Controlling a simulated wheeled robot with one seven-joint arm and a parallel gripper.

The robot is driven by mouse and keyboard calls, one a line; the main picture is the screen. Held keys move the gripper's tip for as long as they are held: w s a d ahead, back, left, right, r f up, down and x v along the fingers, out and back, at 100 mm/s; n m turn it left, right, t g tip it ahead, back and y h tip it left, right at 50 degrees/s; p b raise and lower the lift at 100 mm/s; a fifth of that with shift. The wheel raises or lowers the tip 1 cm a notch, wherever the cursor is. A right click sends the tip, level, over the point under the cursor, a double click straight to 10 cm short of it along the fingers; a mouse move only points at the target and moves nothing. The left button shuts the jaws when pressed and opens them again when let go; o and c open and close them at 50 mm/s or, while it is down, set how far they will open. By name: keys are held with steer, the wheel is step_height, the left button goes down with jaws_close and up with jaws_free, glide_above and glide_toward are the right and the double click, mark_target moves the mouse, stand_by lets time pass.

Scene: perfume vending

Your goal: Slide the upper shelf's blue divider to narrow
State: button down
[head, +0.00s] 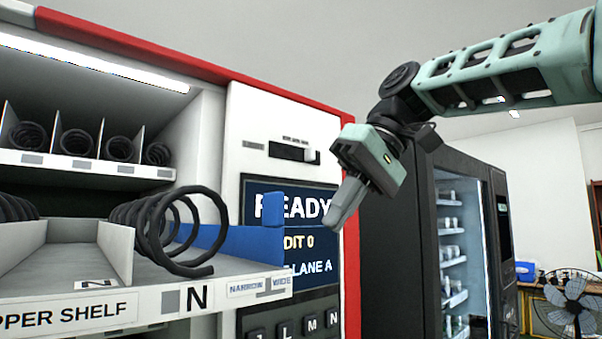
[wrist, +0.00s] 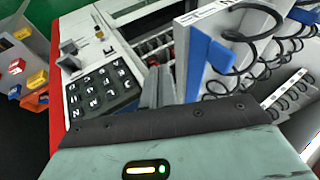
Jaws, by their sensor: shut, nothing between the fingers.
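The blue divider (head: 262,242) stands upright near the right end of the pulled-out upper shelf (head: 133,309), right of a black spiral coil (head: 168,228). The shelf's front edge carries a "NARROW" and "WIDE" label (head: 258,287); the divider is on the WIDE side. In the wrist view the divider (wrist: 208,58) is a blue panel beside the shelf, right of my fingers. My gripper (head: 341,214) is shut and empty, pointing down in front of the machine's panel, right of the divider and apart from it. The fingers (wrist: 157,88) also show in the wrist view.
The machine's panel has a "READY" screen (head: 290,205) and a keypad (head: 290,330), close to my fingers. Another shelf with coils (head: 75,142) is set back inside. A dark vending machine (head: 400,250) stands to the right, with a fan (head: 575,305) beyond it.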

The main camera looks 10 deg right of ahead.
steer(key=s+d+r+n+p, duration=0.1)
steer(key=d+r, duration=0.2)
steer(key=r, duration=0.8)
steer(key=p, duration=0.3)
glide_toward(265, 244)
steer(key=shift+w+a+f+y, duration=0.1)
steer(key=shift+a+f+y, duration=0.2)
steer(key=shift+a+f, duration=0.4)
steer(key=shift+r, duration=0.1)
steer(key=shift+s+a, duration=0.7)
steer(key=shift+a, duration=0.3)
steer(key=shift+s+a, duration=0.65)
steer(key=shift+a, duration=0.35)
